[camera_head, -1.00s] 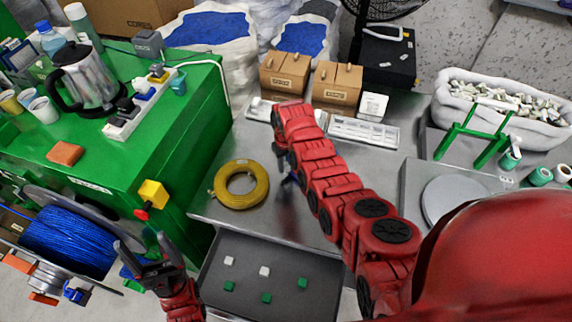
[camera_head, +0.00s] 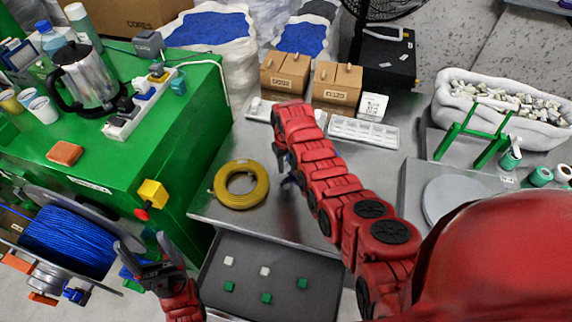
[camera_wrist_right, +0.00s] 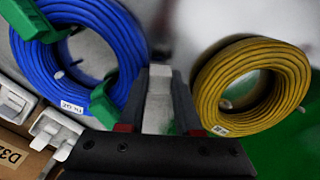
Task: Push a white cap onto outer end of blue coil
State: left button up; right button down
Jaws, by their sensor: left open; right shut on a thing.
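The blue coil (camera_wrist_right: 72,70) shows at the left of the right wrist view. Two green pieces (camera_wrist_right: 112,95) sit against it, one at its upper left and one at its lower right. The coil is hidden behind my right arm in the head view. My right gripper (camera_wrist_right: 160,85) is shut on a small white cap (camera_wrist_right: 158,98), which is to the right of the coil. I cannot tell whether the cap touches the coil's end. In the head view my right gripper (camera_head: 288,178) is mostly hidden by its arm. My left gripper (camera_head: 141,243) is open and empty by the tray's left side.
A yellow coil (camera_head: 240,200) lies on the metal table, left of my right arm; the right wrist view also shows it (camera_wrist_right: 253,85). A grey tray (camera_head: 265,248) in front holds loose white and green caps. White sectioned trays (camera_head: 364,132) and cardboard boxes (camera_head: 337,85) stand behind.

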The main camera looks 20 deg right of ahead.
jog(key=shift+s+f, duration=0.15)
jog(key=shift+f, duration=0.05)
jog(key=c, duration=0.9)
grip_release()
jog(key=shift+o, duration=0.3)
jog(key=o, duration=0.4)
jog(key=shift+s, duration=0.1)
